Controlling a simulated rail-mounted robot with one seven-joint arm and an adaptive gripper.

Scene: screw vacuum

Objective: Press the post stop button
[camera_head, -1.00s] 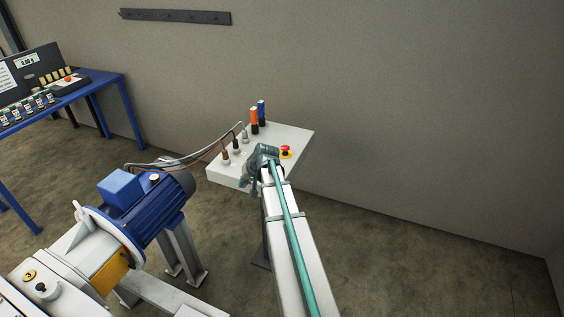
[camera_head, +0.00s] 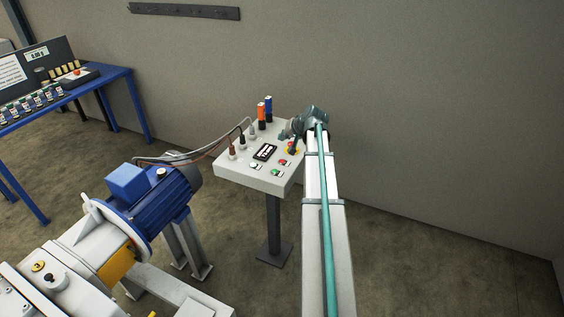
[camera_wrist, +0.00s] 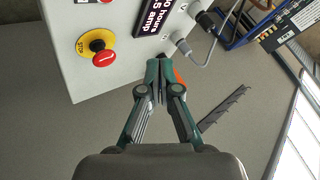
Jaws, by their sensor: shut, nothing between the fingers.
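The post stop button is a red mushroom button (camera_wrist: 103,59) on a round yellow base (camera_wrist: 84,42), set in the face of the pale control post. In the head view its yellow base (camera_head: 291,151) shows near the box's right edge, and my arm's end partly covers the button. My gripper (camera_wrist: 160,64) is shut and empty. In the wrist view its fingertips lie to the right of the red button, apart from it in the picture. The gap in depth is hard to tell.
The control box (camera_head: 232,171) has a dark display (camera_head: 264,152), small green and red buttons, cable plugs and an orange and a blue cylinder at the back. A blue motor (camera_head: 153,197) stands left. A blue table (camera_head: 120,82) is at far left.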

